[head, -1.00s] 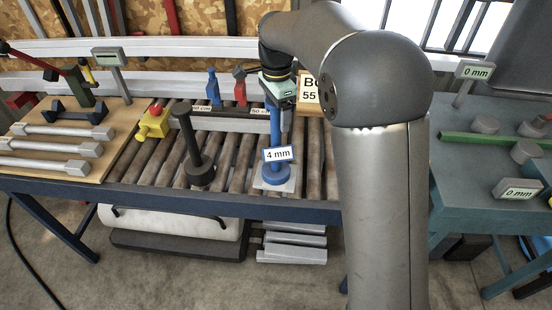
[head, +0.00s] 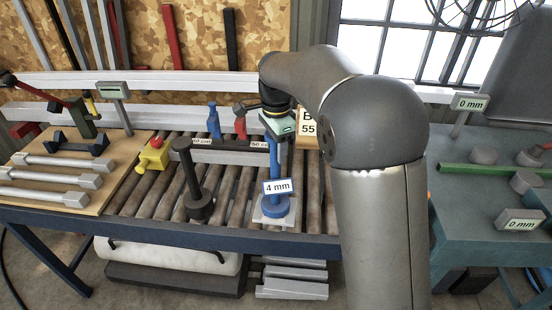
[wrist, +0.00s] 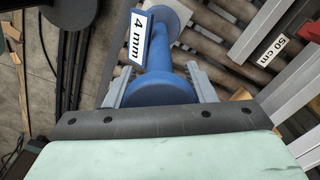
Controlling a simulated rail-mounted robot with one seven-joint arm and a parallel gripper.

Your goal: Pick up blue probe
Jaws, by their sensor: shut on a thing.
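The blue probe (head: 275,165) stands upright on a pale square plate (head: 262,222) on the roller table, with a round blue foot and a "4 mm" tag. My gripper (head: 278,138) is above it, pointing down at its top end. In the wrist view, my gripper (wrist: 158,82) has its grey fingers on either side of the probe's wide blue top (wrist: 160,92), shut on it. The shaft and tag (wrist: 138,38) run away from the fingers. The foot appears to rest on the plate. The inner finger contact is partly hidden.
A dark probe-like post (head: 192,180) stands close on the left. Behind are a grey bar (head: 230,158) with blue and red pieces, and a yellow box with a red button (head: 153,155). A wooden board with grey bars (head: 50,175) is left; a teal table (head: 480,190) is right.

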